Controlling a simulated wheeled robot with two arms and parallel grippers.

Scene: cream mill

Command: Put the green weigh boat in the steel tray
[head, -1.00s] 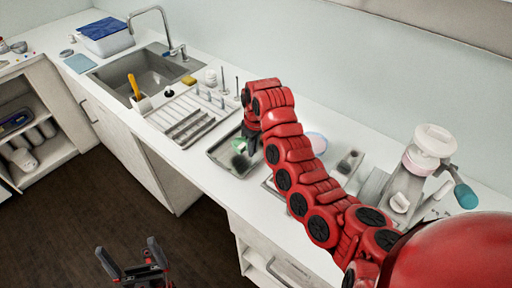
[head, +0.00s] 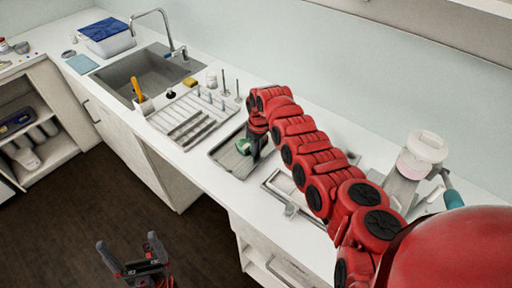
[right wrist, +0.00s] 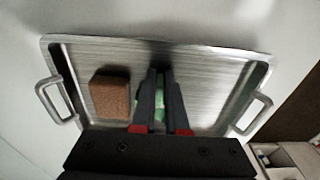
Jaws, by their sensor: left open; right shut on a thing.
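The green weigh boat (head: 243,146) shows beside my right gripper (head: 249,150) in the head view, over the steel tray (head: 226,158). In the right wrist view, my right gripper (right wrist: 158,75) is shut on the weigh boat (right wrist: 246,108), which is mostly hidden behind the fingers. The steel tray (right wrist: 210,53) with two side handles lies under it. I cannot tell whether the boat touches the tray's floor. My left gripper (head: 128,245) is open and empty, over the floor in front of the counter.
A brown block (right wrist: 110,93) lies in the tray, left of my right fingers. A drying rack (head: 190,122) and a sink (head: 140,75) are to the left. A steel-framed item (head: 275,187) lies right of the tray. A white-topped mill (head: 424,150) stands further right.

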